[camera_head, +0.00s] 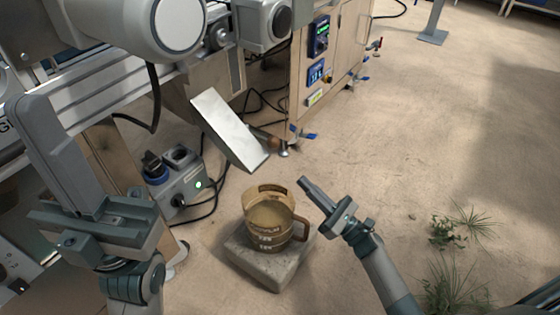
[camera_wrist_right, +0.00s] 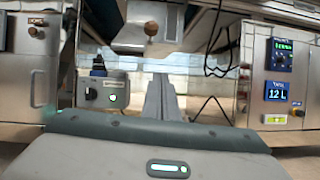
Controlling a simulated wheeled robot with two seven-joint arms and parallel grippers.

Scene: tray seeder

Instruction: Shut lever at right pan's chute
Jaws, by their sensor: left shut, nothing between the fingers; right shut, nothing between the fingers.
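The metal chute (camera_head: 230,128) slopes down to the right above a brown jug. A lever with a brown knob (camera_head: 271,143) shows at the chute's right side, partly hidden behind it. In the right wrist view a round brown knob (camera_wrist_right: 151,29) sits in front of the metal chute (camera_wrist_right: 130,42), above and beyond the fingertips. My right gripper (camera_head: 304,182) is shut and empty, to the right of the jug and below the knob, apart from both. It also shows shut in the right wrist view (camera_wrist_right: 160,80). My left gripper (camera_head: 38,105) is shut and empty at the far left, near the machine frame.
The brown jug (camera_head: 272,238), holding tan material, stands on a stone block (camera_head: 262,272). A grey control box (camera_head: 190,187) and cables lie left of it. A cabinet with displays (camera_head: 335,60) stands behind. Plants (camera_head: 450,235) grow at the right; the floor between is clear.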

